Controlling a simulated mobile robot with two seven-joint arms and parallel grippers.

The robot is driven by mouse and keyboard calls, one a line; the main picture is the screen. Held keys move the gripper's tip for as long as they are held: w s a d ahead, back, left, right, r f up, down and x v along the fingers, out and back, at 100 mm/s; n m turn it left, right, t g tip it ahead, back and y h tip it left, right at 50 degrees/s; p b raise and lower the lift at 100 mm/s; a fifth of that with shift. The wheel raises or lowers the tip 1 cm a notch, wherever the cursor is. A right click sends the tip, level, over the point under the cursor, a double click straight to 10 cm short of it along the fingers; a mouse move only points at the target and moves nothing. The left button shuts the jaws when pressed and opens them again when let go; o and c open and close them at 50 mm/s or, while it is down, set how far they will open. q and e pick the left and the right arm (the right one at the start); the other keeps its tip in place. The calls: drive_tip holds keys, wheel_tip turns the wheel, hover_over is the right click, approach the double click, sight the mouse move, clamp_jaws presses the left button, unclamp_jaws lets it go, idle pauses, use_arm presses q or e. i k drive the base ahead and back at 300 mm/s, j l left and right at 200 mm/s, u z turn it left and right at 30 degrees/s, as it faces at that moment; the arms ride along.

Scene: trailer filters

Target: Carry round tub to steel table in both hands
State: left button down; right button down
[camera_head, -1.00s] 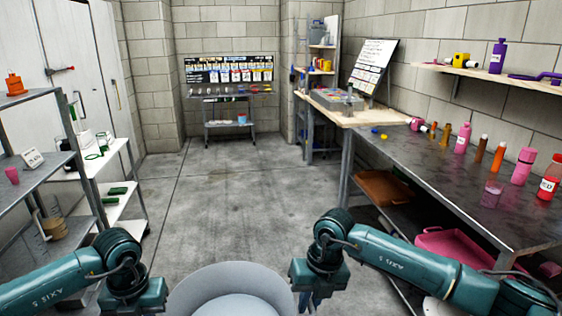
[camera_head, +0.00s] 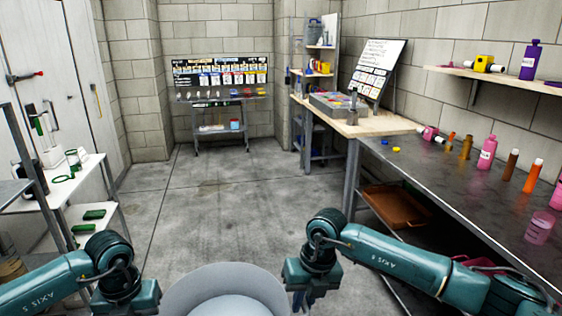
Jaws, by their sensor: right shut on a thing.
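The round tub (camera_head: 226,285) is light grey and shows at the bottom middle, cut off by the lower picture edge. I see its wide rim and pale inside. My right gripper (camera_head: 303,299) is shut on the tub's right side, though its fingertips are mostly hidden. My left arm reaches the tub's left side; its jaws are below the picture. A long table with a dark steel top (camera_head: 462,185) stands along the right wall. A smaller metal table (camera_head: 218,100) stands at the back wall.
Bare concrete floor (camera_head: 235,205) lies open ahead. A wooden-topped bench (camera_head: 368,127) stands back right. An orange tray (camera_head: 395,206) sits under the steel table, which holds several bottles. White shelving (camera_head: 90,170) and a grey rack (camera_head: 28,150) stand on the left.

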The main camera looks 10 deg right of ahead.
sight(455, 183)
drive_tip(key=i+z, duration=0.1)
drive_tip(key=i, duration=0.7)
drive_tip(key=i+z, duration=0.2)
drive_tip(key=i, duration=0.55)
drive_tip(key=i+j+z, duration=0.2)
drive_tip(key=i, duration=0.55)
drive_tip(key=z, duration=1.65)
drive_tip(key=i+z, duration=0.35)
drive_tip(key=i, duration=1.2)
